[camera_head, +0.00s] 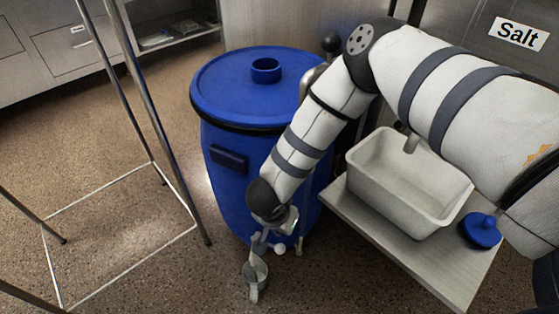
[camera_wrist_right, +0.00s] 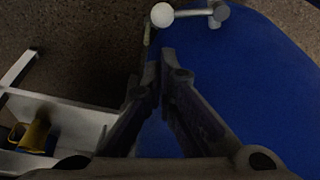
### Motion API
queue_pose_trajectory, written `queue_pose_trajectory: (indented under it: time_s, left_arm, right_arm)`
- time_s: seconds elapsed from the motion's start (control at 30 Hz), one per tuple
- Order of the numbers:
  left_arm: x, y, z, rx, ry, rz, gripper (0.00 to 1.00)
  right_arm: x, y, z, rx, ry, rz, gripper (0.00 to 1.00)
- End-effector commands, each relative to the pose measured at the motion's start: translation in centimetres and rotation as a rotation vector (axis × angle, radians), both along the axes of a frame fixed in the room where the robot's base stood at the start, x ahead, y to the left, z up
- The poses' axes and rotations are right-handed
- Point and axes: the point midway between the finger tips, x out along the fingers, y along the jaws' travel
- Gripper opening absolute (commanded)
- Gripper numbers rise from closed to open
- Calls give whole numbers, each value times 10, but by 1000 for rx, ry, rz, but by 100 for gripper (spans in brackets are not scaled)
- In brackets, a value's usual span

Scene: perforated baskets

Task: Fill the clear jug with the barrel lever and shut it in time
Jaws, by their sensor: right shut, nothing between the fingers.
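The blue barrel (camera_head: 225,170) stands upright on the floor with its lid on. A small tap with a white ball-ended lever (camera_head: 280,248) sits low on its front; the white ball (camera_wrist_right: 162,15) and grey tap body (camera_wrist_right: 218,12) show at the top of the right wrist view. My left gripper is out of view.
A white basin (camera_head: 365,180) and a blue lid (camera_head: 481,230) are on the low table (camera_head: 440,270) at right. A metal frame (camera_head: 160,130) stands at left. Cabinets line the back. Brown floor is open between the frame and barrel.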

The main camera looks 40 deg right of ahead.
Motion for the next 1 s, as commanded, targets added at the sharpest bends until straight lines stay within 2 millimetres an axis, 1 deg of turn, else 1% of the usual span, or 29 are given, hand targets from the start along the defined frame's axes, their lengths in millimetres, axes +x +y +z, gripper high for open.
queue_pose_trajectory:
  time_s: [0.03, 0.2, 0.3, 0.4, 0.57, 0.87, 0.93, 1.0]
  left_arm:
    - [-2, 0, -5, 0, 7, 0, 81]
    - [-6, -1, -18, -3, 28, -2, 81]
    - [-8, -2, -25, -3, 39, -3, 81]
    - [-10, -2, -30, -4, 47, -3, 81]
    - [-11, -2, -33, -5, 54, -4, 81]
    - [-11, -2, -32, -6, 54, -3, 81]
    - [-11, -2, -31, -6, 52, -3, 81]
    - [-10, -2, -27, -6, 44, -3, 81]
  right_arm:
    - [-1, -3, -12, -2, 6, -2, 0]
    - [4, -12, -49, -2, 7, 1, 0]
    - [7, -18, -67, -3, 7, 2, 0]
    - [9, -22, -81, -5, 5, 2, 0]
    - [11, -26, -91, -4, 3, 4, 0]
    - [12, -26, -91, -4, 1, 5, 0]
    - [11, -24, -90, -4, 1, -15, 0]
    - [6, -19, -88, -4, 0, -89, 0]
